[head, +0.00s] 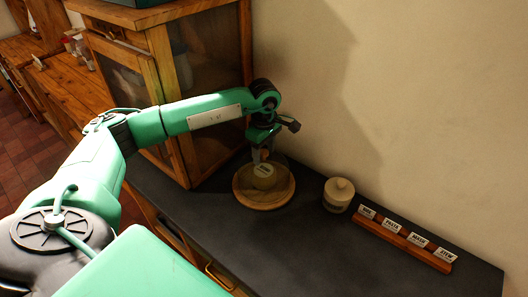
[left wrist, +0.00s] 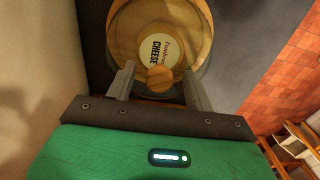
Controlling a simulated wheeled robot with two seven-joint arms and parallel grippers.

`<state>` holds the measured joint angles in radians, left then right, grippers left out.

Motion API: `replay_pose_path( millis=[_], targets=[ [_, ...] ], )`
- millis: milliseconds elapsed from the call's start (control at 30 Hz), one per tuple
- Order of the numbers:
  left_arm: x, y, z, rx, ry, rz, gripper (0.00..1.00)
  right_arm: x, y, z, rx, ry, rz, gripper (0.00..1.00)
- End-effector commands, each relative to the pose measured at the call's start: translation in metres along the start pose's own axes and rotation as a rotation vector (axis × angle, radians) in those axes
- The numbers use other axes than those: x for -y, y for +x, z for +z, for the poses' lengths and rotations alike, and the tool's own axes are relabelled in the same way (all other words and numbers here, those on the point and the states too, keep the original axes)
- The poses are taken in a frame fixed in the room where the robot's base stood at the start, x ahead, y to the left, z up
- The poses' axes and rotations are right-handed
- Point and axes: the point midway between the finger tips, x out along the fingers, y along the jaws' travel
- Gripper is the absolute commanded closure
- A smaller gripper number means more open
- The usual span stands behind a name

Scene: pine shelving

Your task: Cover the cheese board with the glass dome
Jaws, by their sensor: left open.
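The round wooden cheese board (head: 248,201) lies on the dark counter, with a pale, labelled cheese (head: 264,171) on it. The clear glass dome (head: 284,180) shows faintly around the cheese and appears to stand over it on the board. Its exact rim contact is hard to see. In the left wrist view the cheese label (left wrist: 161,49) shows through the glass, behind the dome's round wooden knob (left wrist: 159,79). My left gripper (head: 262,151) is at the top of the dome, fingers open on either side of the knob. My right gripper is out of view.
A lidded cream jar (head: 338,194) stands right of the board. A wooden rack with several labelled cards (head: 402,239) lies further right. A wooden cabinet with glass doors (head: 205,60) stands close behind left. The front of the dark counter (head: 270,250) is clear.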

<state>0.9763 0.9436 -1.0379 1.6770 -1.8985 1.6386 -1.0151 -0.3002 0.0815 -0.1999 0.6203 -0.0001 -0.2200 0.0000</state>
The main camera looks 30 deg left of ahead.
Motion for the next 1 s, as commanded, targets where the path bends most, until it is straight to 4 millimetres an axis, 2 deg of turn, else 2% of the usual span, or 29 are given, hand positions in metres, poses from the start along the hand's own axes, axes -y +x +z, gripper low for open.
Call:
replay_pose_path(
  millis=[167,400,600,800,1000],
  targets=[
    [-0.001,-0.028,0.0,0.0,0.001,0.007,0.47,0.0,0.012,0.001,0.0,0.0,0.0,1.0],
    [-0.001,-0.084,0.0,0.0,0.001,0.008,0.47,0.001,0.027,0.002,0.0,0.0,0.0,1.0],
    [-0.001,-0.119,0.0,-0.001,0.0,0.005,0.47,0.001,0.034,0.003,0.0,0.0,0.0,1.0],
    [0.0,-0.133,0.0,0.0,-0.001,0.003,0.47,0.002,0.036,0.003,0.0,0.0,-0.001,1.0],
    [0.0,-0.134,0.0,0.0,0.0,0.003,0.47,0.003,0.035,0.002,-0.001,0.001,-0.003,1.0]
  ],
)
